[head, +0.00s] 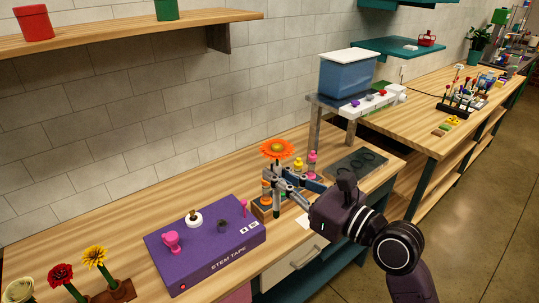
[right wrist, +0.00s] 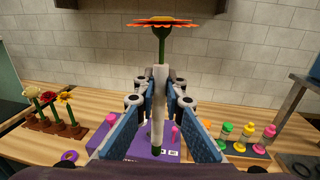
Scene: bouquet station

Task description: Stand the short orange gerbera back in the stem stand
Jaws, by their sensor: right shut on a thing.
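The orange gerbera (head: 277,148) is upright, its flower head above my right gripper (head: 279,182). In the right wrist view the gerbera (right wrist: 162,22) shows a green neck over a pale section between the fingers. My right gripper (right wrist: 158,98) is shut on its stem. The stem's lower end hangs below the fingers. The brown stem stand (head: 120,292) is at the lower left of the head view, partly cut off, with yellow, red and cream flowers standing in it. The stand (right wrist: 76,132) also shows at left in the right wrist view, apart from the gripper. My left gripper is not in view.
A purple stem tape box (head: 208,247) with pink and white fittings lies between the gripper and the stand. Small coloured bottles (head: 312,163) stand behind the gripper. A blue bin (head: 347,76) sits on a raised shelf. Bare wooden counter (head: 110,232) shows behind the box.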

